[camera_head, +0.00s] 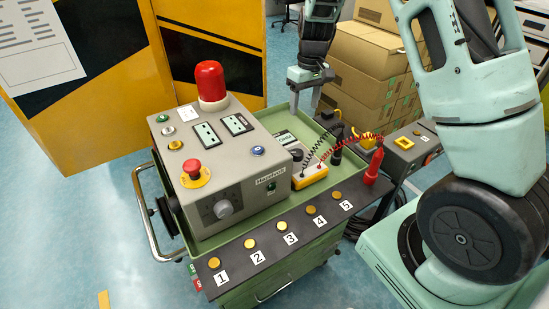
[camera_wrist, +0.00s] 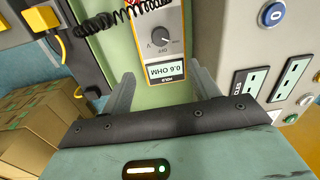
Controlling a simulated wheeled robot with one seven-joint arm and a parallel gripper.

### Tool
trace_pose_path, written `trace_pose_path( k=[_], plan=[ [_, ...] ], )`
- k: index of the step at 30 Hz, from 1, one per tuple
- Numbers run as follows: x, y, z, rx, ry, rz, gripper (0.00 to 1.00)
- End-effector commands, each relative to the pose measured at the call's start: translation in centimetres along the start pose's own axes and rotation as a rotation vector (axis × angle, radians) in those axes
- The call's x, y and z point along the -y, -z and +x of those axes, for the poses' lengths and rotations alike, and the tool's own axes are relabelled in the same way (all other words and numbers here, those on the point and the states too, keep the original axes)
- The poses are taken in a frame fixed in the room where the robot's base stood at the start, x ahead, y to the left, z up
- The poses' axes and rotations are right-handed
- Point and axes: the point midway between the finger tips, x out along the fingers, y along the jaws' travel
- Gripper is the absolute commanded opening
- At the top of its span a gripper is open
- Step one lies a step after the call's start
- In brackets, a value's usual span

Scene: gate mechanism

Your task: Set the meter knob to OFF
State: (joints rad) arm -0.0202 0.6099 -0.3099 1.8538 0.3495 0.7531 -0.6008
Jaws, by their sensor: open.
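The meter has a yellow-edged case (camera_head: 313,178) and lies on the green cart top, beside the grey control box. Its dark round knob (camera_head: 297,154) shows on its face in the head view. In the wrist view the meter (camera_wrist: 178,70) shows a display reading 0.6 OHM, and the knob (camera_wrist: 160,37) lies beyond the display with small markings around it. I cannot tell exactly where the knob points. My gripper (camera_head: 305,108) is open and empty, pointing down near the meter's display end. Its fingers (camera_wrist: 163,92) are spread on either side of the display, short of the knob.
The grey control box (camera_head: 225,150) with a red beacon (camera_head: 210,82) stands left of the meter. A black coiled lead and a red coiled lead (camera_head: 345,143) run at the meter's right. A red probe (camera_head: 374,166) stands near the cart's right edge. Cardboard boxes (camera_head: 365,60) are stacked behind.

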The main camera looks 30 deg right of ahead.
Motion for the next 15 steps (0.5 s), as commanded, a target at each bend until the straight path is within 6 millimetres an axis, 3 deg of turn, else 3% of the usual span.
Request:
trace_pose_path(
  k=[5, 15],
  plan=[
    [-0.2, 0.0, 1.5, 0.004, 0.0, 0.002, 0.61],
    [-0.2, -0.1, 8.2, 0.006, 0.0, 0.002, 0.61]
  ],
)
